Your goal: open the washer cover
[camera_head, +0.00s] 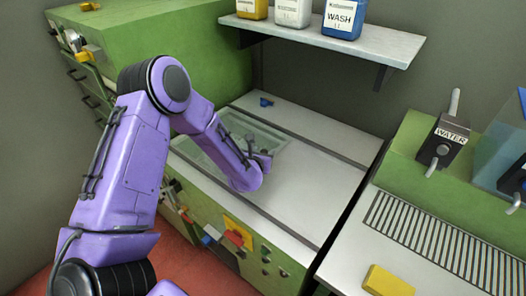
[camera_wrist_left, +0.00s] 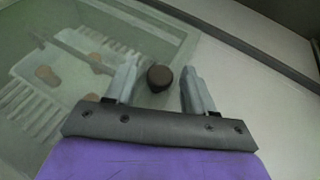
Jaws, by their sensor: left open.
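The washer cover (camera_head: 268,131) is a clear, greenish pane with a pale frame, lying flat in the white worktop. It also shows in the left wrist view (camera_wrist_left: 150,24), with brown cork stoppers (camera_wrist_left: 46,75) and pale slatted racks visible through it. A dark round knob (camera_wrist_left: 159,78) is near the cover's edge in the wrist view. My left gripper (camera_head: 262,158) is open over the right part of the cover. In the wrist view its two fingers stand on either side of the knob, with gaps showing. The arm hides part of the cover in the head view.
A shelf (camera_head: 375,43) with several bottles hangs behind the worktop. A green cabinet (camera_head: 165,45) stands at the back left. To the right are a WATER box (camera_head: 443,143), a dark grating (camera_head: 440,240) and a yellow block (camera_head: 388,281). The worktop (camera_head: 310,185) right of the cover is clear.

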